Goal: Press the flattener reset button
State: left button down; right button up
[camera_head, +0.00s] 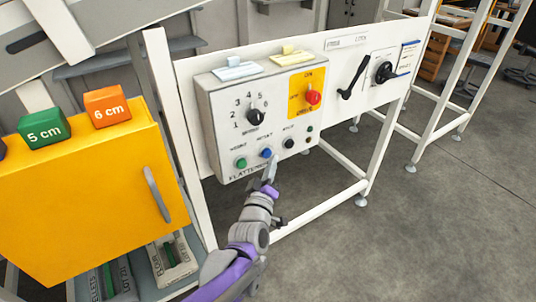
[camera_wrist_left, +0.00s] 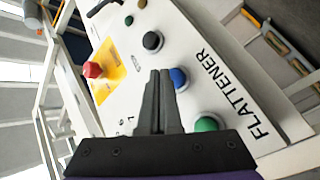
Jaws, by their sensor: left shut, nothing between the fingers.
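The flattener control box (camera_head: 222,112) is a white panel with the word FLATTENER along its lower edge. Its bottom row holds a green button (camera_head: 241,163), a blue button (camera_head: 266,153) and a black button (camera_head: 289,143). The small labels above them are hard to read. My left gripper (camera_head: 273,162) is shut and empty, with its tips just in front of the panel by the blue button. In the left wrist view the shut fingers (camera_wrist_left: 160,76) point at the panel, right beside the blue button (camera_wrist_left: 179,79). I cannot tell whether they touch it. My right gripper is not in view.
A red emergency knob (camera_head: 313,97) on a yellow plate and a black rotary selector (camera_head: 255,116) sit higher on the panel. A crank handle (camera_head: 354,78) is to the right. A yellow cabinet (camera_head: 85,195) bearing green and orange blocks stands at left. Grey floor is clear at right.

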pick_arm(q)
jog(key=shift+s, duration=0.1)
jog(key=shift+s+d, duration=0.8)
jog(key=shift+s, duration=0.25)
jog(key=shift+s+d, duration=0.75)
jog(key=shift+s, duration=0.25)
